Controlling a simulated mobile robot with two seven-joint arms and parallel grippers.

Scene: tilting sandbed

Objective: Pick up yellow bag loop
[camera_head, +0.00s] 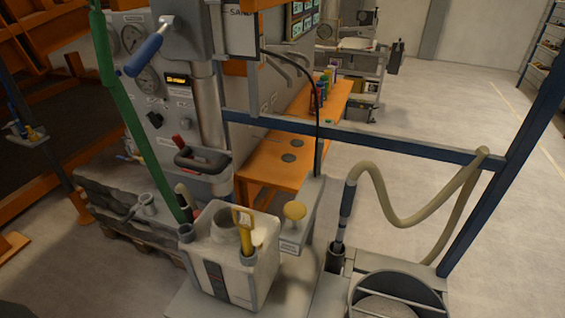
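A yellow loop-shaped piece (247,240) stands upright at the right front of a pale box-like container (222,273), low in the middle of the head view. It has an open loop at the top and a narrower stem below. I cannot tell for certain whether it is the bag loop. The stem's lower end is hidden by the container. Neither of my grippers shows in this view.
A green hose (126,110) runs down to the container's left. A yellow knob (294,210) sits just right of it. A control panel (150,80) with gauges stands behind. A blue frame rail (385,144), a beige hose (400,222) and a round drum (398,299) fill the right.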

